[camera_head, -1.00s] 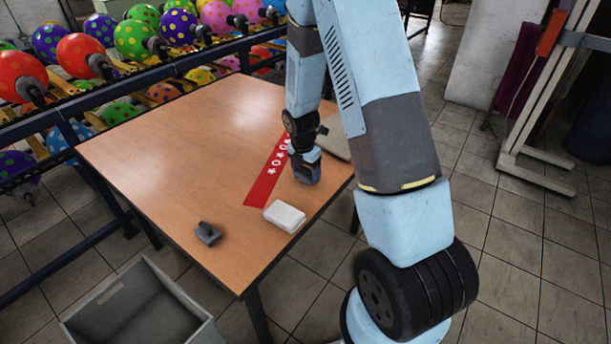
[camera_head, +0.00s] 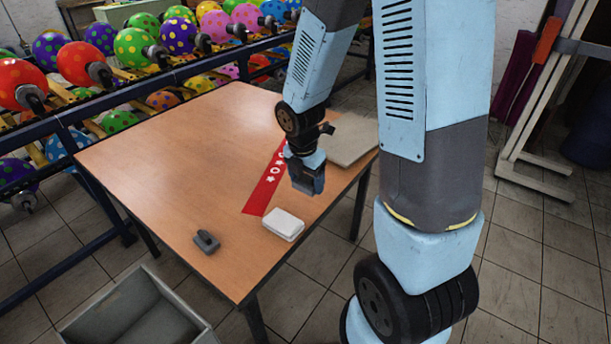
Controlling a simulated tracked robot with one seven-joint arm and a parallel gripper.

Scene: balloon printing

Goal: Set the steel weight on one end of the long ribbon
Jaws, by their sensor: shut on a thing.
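A long red ribbon (camera_head: 258,199) with white star and ring prints lies flat on the wooden table (camera_head: 150,150). Its near end shows clear, while its far part runs behind my arm. My gripper (camera_head: 306,182) points down just right of the ribbon, over the table's right side. It is shut on a small dark thing, mostly hidden between the fingers, which I take to be the steel weight. Whether it touches the table is hard to tell.
A white block (camera_head: 284,224) lies near the ribbon's near end. A small dark grey slotted piece (camera_head: 206,242) lies near the front edge. A grey flat board (camera_head: 350,138) lies at the right. A grey bin (camera_head: 135,310) stands on the floor. Balloon racks stand behind.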

